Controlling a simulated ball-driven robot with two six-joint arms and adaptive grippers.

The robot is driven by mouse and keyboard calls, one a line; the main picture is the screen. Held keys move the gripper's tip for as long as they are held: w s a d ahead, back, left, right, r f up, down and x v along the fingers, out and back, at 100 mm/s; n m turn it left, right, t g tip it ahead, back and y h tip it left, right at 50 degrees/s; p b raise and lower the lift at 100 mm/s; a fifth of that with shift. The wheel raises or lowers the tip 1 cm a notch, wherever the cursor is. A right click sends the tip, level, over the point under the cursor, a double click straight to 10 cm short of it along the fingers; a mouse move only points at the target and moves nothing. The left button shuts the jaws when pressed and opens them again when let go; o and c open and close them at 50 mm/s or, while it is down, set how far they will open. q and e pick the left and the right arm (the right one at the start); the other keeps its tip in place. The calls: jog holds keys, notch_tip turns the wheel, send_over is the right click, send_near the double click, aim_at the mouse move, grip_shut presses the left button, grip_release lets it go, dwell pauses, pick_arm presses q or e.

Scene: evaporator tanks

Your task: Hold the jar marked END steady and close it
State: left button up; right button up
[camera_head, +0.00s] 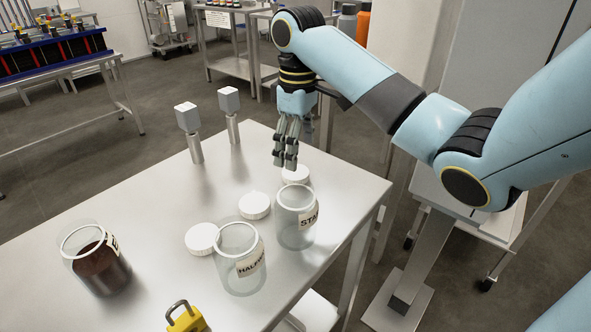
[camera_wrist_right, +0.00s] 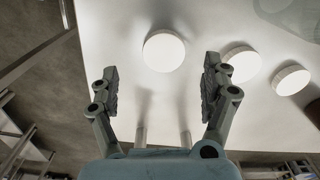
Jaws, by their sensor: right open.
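An open glass jar with dark red-brown contents (camera_head: 103,268) stands upright at the left of the steel table. Its label is turned mostly away, so I cannot read its full word. Three white round lids lie flat: one behind the START jar (camera_head: 297,175), one in the middle (camera_head: 254,206), one beside the HALFWAY jar (camera_head: 202,239). My right gripper (camera_head: 286,163) is open and empty, pointing down above the table by the rear lid. In the right wrist view, my open fingers (camera_wrist_right: 161,88) have that lid (camera_wrist_right: 163,50) ahead, apart from them. My left gripper is out of view.
Two clear, open, empty-looking jars, START (camera_head: 296,222) and HALFWAY (camera_head: 238,262), stand near the table's right side. Two metal posts with cube tops (camera_head: 189,130) (camera_head: 230,112) stand at the back edge. A yellow padlock-like object (camera_head: 187,319) is at the front. The table's left middle is clear.

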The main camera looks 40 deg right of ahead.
aim_at(297, 173)
jog(key=shift+s+a+f, duration=0.1)
jog(key=shift+f, duration=1.2)
jog(key=shift+s+a+f, duration=0.1)
jog(key=shift+f, duration=1.2)
jog(key=c, duration=0.8)
